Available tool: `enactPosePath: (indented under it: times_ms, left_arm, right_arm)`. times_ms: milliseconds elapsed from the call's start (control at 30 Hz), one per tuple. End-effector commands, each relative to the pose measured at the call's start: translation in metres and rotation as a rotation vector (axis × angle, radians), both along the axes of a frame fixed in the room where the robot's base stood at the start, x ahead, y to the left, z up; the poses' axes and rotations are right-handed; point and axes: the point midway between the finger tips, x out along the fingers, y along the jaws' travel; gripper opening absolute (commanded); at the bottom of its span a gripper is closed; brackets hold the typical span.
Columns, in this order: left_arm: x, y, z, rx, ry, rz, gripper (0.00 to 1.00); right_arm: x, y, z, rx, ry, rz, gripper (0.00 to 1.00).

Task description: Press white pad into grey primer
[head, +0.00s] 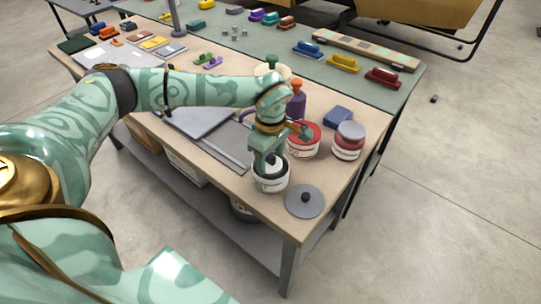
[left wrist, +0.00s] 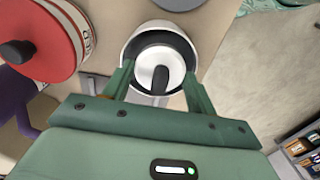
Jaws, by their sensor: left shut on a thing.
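In the left wrist view the white pad (left wrist: 148,79) is a round disc with a black knob. It lies within a dark grey ring inside a white tin (left wrist: 126,46), and the ring appears to be the grey primer. The tin (head: 270,185) stands near the table's front right corner in the head view. My left gripper (left wrist: 158,70) points down into the tin, with one finger at each side of the pad, shut on it. In the head view the left gripper (head: 268,167) covers most of the pad. How deep the pad sits cannot be told. My right gripper is not in view.
A loose grey lid with a knob (head: 312,207) lies at the right of the tin. A red-topped tin (head: 303,149), a grey-and-red tin (head: 347,153) and a blue block (head: 338,117) stand close behind. Grey trays (head: 207,122) lie to the left.

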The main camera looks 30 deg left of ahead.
Motion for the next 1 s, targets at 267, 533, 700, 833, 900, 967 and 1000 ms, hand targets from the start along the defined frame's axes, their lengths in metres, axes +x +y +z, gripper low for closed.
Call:
enactPosePath:
  times_ms: [267,533,700,833,900,967,1000]
  left_arm:
    - [0.001,0.0,0.034,0.0,-0.007,0.0,0.39]
    - [0.002,0.0,0.06,-0.001,-0.008,0.001,0.39]
    - [0.002,0.0,0.069,-0.002,-0.007,0.001,0.39]
    - [0.002,0.0,0.066,-0.001,-0.006,0.0,0.39]
    - [0.002,0.0,0.066,-0.001,-0.006,0.0,0.39]
    - [0.002,0.0,0.066,-0.001,-0.006,0.001,0.39]
    - [0.002,0.0,0.066,-0.001,-0.006,0.001,0.39]
  right_arm:
    - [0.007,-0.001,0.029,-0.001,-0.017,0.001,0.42]
    - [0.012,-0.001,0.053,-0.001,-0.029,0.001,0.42]
    - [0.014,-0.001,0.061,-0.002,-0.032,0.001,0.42]
    - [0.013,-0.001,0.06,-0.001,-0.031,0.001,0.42]
    - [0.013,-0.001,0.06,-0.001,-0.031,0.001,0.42]
    - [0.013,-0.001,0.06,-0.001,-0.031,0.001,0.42]
    - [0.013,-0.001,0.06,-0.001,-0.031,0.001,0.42]
